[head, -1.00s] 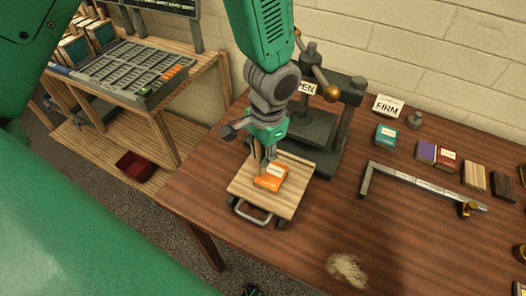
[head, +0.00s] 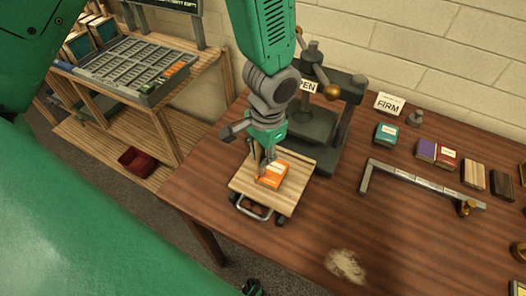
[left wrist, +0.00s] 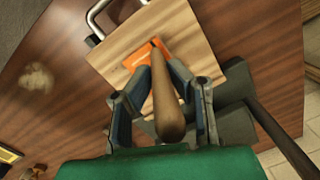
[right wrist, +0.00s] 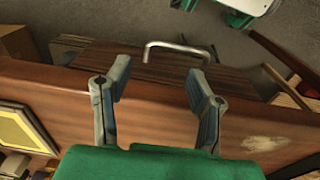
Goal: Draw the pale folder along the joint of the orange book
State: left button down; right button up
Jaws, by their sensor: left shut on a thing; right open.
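The orange book (head: 274,178) lies flat on a pale wooden board (head: 290,199) with a metal handle at its near edge. It also shows in the left wrist view (left wrist: 134,59), partly hidden by the tool and fingers. My left gripper (head: 264,157) is shut on the folder, a tapered tool that looks tan-brown in the left wrist view (left wrist: 167,105). The folder slants down, its narrow tip at the orange book; I cannot tell whether it touches the joint. My right gripper (right wrist: 157,78) is open and empty in the right wrist view, away from the book.
A dark press (head: 325,125) stands right behind the board. A metal angled bar (head: 420,186), a teal block (head: 386,134) and a FIRM card (head: 389,104) are further right. A pale patch (head: 346,266) marks the table front. The table between is clear.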

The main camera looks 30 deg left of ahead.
pick_arm(q)
jog(key=shift+s+r, duration=0.1)
jog(key=shift+s, duration=0.15)
dwell(0.4)
jog(key=shift+r+p, duration=0.3)
jog(key=shift+p, duration=0.45)
jog(key=shift+r+p, duration=0.45)
jog(key=shift+r, duration=2.5)
